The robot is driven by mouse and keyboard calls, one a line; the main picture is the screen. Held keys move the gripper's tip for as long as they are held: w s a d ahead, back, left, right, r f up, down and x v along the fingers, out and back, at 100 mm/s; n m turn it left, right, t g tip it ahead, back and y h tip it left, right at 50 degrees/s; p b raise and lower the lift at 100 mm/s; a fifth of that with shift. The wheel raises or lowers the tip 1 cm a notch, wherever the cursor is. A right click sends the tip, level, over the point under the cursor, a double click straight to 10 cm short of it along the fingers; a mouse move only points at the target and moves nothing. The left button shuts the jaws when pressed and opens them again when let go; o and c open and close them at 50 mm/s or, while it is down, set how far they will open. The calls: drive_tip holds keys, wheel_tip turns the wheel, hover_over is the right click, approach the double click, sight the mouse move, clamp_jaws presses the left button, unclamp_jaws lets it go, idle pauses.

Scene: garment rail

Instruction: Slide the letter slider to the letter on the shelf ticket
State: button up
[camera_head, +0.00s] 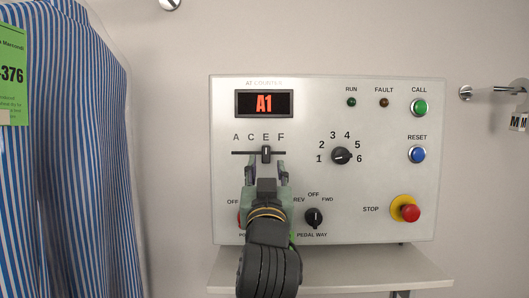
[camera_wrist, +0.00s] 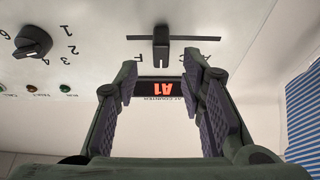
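The letter slider is a dark knob (camera_head: 266,153) on a horizontal slot in the control panel (camera_head: 330,100), under the printed letter E in the row A, C, E, F. In the wrist view, upside down, the knob (camera_wrist: 161,45) stands on its slot just beyond my fingertips. My gripper (camera_head: 267,172) is below the knob in the head view. In the wrist view my gripper (camera_wrist: 162,72) is open, fingers apart, nothing between them, roughly centred on the knob. No readable shelf ticket shows; a green sliver (camera_head: 292,237) beside my arm is mostly hidden.
The shelf (camera_head: 340,272) runs below the panel. The display (camera_head: 264,103) reads A1. A striped shirt (camera_head: 70,160) with a green tag (camera_head: 13,75) hangs left.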

sight(266, 156)
drive_tip(key=p+x, duration=0.1)
drive_tip(key=x, duration=0.5)
drive_tip(key=shift+r, duration=0.1)
drive_tip(key=shift+c, duration=0.2)
clamp_jaws()
drive_tip(key=shift+a, duration=0.1)
idle(0.4)
